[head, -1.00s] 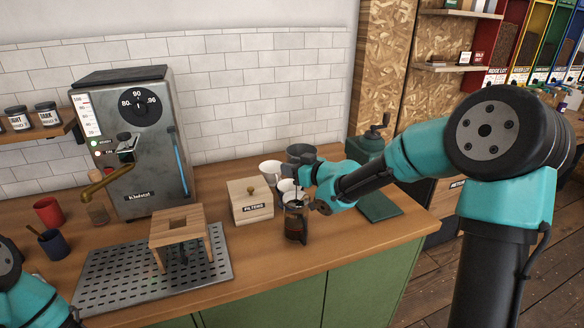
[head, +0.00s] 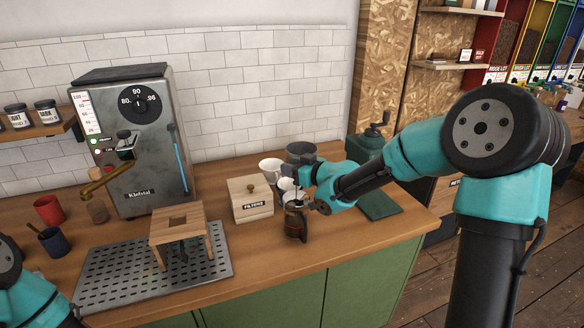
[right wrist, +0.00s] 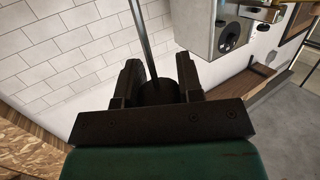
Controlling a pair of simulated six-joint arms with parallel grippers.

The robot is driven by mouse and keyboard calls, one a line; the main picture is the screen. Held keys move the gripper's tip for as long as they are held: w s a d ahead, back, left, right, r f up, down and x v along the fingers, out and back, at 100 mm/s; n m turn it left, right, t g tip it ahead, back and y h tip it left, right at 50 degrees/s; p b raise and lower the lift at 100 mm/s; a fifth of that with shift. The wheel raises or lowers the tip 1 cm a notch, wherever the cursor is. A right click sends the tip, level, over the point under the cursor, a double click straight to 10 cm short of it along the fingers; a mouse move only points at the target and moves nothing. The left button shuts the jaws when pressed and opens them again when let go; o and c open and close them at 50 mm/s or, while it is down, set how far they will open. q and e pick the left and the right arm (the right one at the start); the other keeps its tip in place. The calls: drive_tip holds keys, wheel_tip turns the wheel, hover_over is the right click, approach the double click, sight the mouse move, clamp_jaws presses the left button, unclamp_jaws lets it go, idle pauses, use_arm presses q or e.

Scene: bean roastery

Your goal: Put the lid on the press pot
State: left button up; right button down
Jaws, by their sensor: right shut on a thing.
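The press pot (head: 296,225), a small glass vessel with dark contents and a dark handle, stands upright near the counter's front edge in the head view. The head view is too small to tell whether the lid touches the pot's rim. My left gripper is out of view.
A wooden filter box (head: 249,207) and white cups (head: 270,168) stand close behind and left of the pot. A wooden stand (head: 180,232) sits on a perforated metal tray (head: 120,284). The counter's front edge is near the pot.

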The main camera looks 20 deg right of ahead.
drive_tip(key=shift+f, duration=0.25)
idle(0.3)
drive_tip(key=c, duration=0.7)
unclamp_jaws()
drive_tip(key=v, duration=1.7)
drive_tip(key=shift+s+d+f, duration=0.1)
drive_tip(key=shift+s+d, duration=0.05)
drive_tip(key=shift+s, duration=0.05)
